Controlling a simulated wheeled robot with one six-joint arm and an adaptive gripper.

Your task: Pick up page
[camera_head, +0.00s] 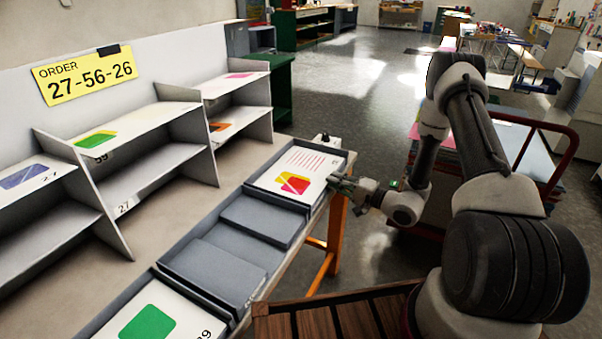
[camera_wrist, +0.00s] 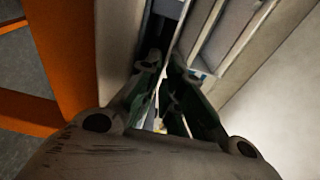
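A white page (camera_head: 296,173) with red text lines and a red-yellow picture lies in the far grey tray on the bench. Its right edge reaches the tray's right side. My gripper (camera_head: 335,182) is at this right edge, coming in from the right. In the wrist view, the two dark green fingers (camera_wrist: 166,82) lean in close together, with a thin pale edge, seemingly the page's, between them. They look shut on it, and the page still looks flat in the tray. The fingertips are partly hidden in the head view.
Two empty grey trays (camera_head: 218,272) sit nearer on the bench, then a tray with a green-picture page (camera_head: 158,318). Shelves (camera_head: 150,165) with more pages stand at left under a yellow order card (camera_head: 85,75) reading 27-56-26. A red-railed cart (camera_head: 545,125) stands at right.

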